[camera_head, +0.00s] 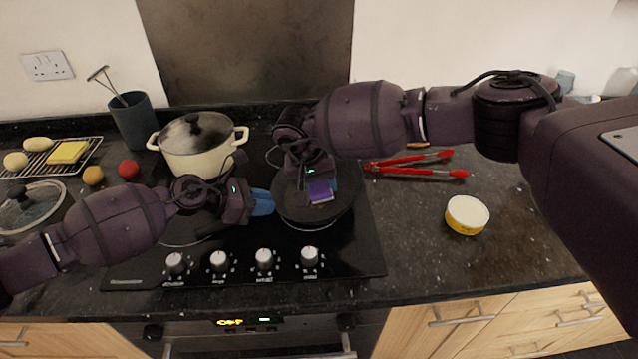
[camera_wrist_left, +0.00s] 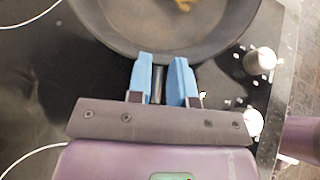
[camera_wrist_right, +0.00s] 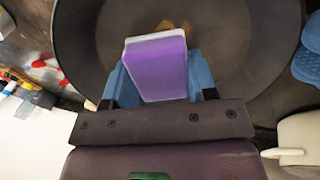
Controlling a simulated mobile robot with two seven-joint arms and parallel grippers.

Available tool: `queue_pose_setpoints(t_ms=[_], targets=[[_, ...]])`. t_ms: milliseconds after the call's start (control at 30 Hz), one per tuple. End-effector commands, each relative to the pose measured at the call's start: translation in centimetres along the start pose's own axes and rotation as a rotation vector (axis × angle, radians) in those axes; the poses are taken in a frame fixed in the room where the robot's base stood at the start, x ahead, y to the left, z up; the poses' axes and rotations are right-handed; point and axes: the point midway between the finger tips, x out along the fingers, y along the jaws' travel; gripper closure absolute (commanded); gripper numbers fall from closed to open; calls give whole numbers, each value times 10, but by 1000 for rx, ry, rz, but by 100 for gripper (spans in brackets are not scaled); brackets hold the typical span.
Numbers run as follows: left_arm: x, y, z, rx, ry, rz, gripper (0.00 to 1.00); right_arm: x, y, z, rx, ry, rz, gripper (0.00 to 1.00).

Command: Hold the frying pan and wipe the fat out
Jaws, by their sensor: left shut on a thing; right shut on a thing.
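The dark frying pan (camera_head: 320,211) sits on the hob at its right side; its inside also shows in the left wrist view (camera_wrist_left: 215,45) and the right wrist view (camera_wrist_right: 245,65). Brownish fat (camera_wrist_left: 186,5) lies on the pan's floor and partly shows behind the sponge (camera_wrist_right: 165,25). My left gripper (camera_head: 262,202) is shut on the pan's handle (camera_wrist_left: 158,85), close to the rim. My right gripper (camera_wrist_right: 158,82) is shut on a purple sponge with a pale edge (camera_wrist_right: 156,65), over the pan's inside. I cannot tell whether the sponge touches the pan floor.
A cream pot with a lid (camera_head: 200,155) stands behind the left arm. Red tongs (camera_head: 415,170) and a yellow-sided tub (camera_head: 466,214) lie right of the hob. A rack (camera_head: 85,152) with food and a glass lid (camera_head: 35,208) are at left. The right front counter is clear.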

Motion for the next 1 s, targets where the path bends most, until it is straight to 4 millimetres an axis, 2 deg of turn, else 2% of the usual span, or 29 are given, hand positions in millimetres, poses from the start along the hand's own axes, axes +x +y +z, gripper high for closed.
queue_pose_setpoints(t_ms=[33, 1000], targets=[[3, -5, -13, -10, 15, -8, 93, 2, 0, 0, 0, -1, 0, 70], [3, -5, -13, -10, 15, -8, 93, 17, 0, 0, 0, -1, 0, 70]])
